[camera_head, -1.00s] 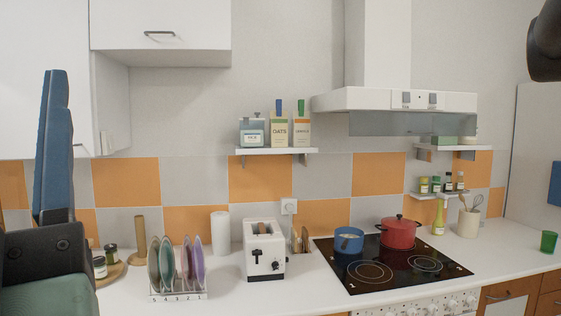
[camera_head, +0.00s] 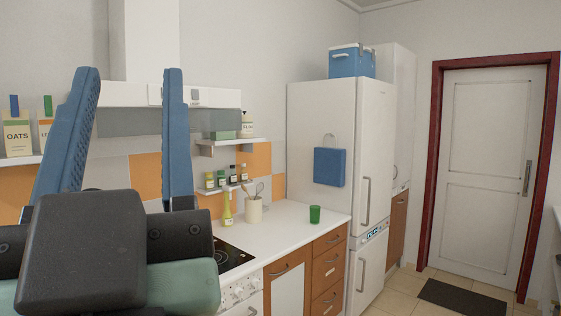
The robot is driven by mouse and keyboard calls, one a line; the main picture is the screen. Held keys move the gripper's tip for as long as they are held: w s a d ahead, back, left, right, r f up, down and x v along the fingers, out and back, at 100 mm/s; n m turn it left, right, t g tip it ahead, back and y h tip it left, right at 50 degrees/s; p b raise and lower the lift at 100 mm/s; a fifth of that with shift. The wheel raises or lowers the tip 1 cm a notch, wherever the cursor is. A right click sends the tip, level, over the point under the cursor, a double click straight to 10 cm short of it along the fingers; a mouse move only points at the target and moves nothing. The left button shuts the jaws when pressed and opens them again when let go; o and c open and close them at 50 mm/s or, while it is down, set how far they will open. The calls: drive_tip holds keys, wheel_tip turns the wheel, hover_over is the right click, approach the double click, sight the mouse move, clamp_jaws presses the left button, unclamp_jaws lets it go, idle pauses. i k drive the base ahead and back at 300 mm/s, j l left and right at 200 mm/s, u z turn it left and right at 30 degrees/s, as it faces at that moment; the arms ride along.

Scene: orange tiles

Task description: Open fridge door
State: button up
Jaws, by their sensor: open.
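The white fridge (camera_head: 315,120) stands right of the counter, its side and front in view. Its upper door (camera_head: 375,150) is shut and has a long metal handle (camera_head: 366,201) near its left edge. A lower door (camera_head: 370,270) is shut too, with its own handle (camera_head: 361,275). My gripper (camera_head: 125,80) is at the left of the view, its two blue fingers pointing up and wide apart. It is open and empty, well to the left of the fridge and apart from it.
A counter (camera_head: 290,225) with a green cup (camera_head: 315,214), a utensil pot (camera_head: 254,210) and drawers (camera_head: 328,270) lies between my gripper and the fridge. A blue cooler (camera_head: 350,63) sits on top of the fridge. Tiled floor (camera_head: 410,290) is free before the fridge, with a dark mat (camera_head: 462,300) by the door (camera_head: 483,170).

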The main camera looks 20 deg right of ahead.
sight(376, 110)
drive_tip(key=z, duration=1.2)
drive_tip(key=i+z, duration=0.2)
drive_tip(key=i, duration=1.45)
drive_tip(key=i+l, duration=0.15)
drive_tip(key=i, duration=1.5)
drive_tip(key=i+l+u, duration=0.1)
drive_tip(key=i, duration=0.75)
drive_tip(key=i+l+u, duration=0.25)
drive_tip(key=i, duration=0.2)
drive_tip(key=i+l+u, duration=0.25)
drive_tip(key=i, duration=0.25)
drive_tip(key=j, duration=0.1)
